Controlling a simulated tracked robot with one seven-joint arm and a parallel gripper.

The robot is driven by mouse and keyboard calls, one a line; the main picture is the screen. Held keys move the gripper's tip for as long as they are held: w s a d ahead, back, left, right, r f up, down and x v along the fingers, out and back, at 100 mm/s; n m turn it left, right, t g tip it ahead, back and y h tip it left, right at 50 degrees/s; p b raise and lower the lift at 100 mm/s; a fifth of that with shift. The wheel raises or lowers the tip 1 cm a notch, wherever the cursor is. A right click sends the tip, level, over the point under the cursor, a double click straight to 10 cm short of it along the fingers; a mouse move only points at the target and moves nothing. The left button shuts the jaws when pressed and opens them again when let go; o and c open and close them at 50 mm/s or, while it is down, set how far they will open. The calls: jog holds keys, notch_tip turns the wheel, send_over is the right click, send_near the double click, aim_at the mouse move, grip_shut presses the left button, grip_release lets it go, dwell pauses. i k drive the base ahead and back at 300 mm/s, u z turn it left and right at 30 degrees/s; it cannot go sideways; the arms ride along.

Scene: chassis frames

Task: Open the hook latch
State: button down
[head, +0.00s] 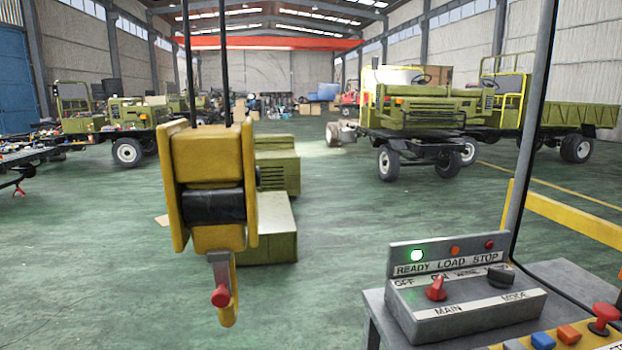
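A yellow hoist block (208,170) with a dark roller across its middle hangs from two black ropes at left of centre in the head view. Below it hangs a yellow hook (228,318), seen nearly edge-on. A grey metal latch (221,269) runs down from the block in front of the hook and bears a red knob (221,296) near its lower end. The edge-on angle hides the hook's mouth, so I cannot tell whether the latch is closed across it. My gripper is not in view, and nothing is seen touching the latch.
A grey control box (465,310) with a red and a black knob and a lit green lamp stands at lower right, beside a grey post (530,130). Olive machine housings (270,232) stand behind the hook. Green floor is open around them; olive trucks (430,110) stand farther back.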

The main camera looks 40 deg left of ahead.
aim_at(220, 297)
jog(key=z, duration=1)
jog(key=i, duration=0.1)
jog(key=u, duration=2.75)
jog(key=k, duration=0.95)
jog(key=u, duration=0.15)
jog(key=i, duration=0.95)
jog(key=z, duration=0.05)
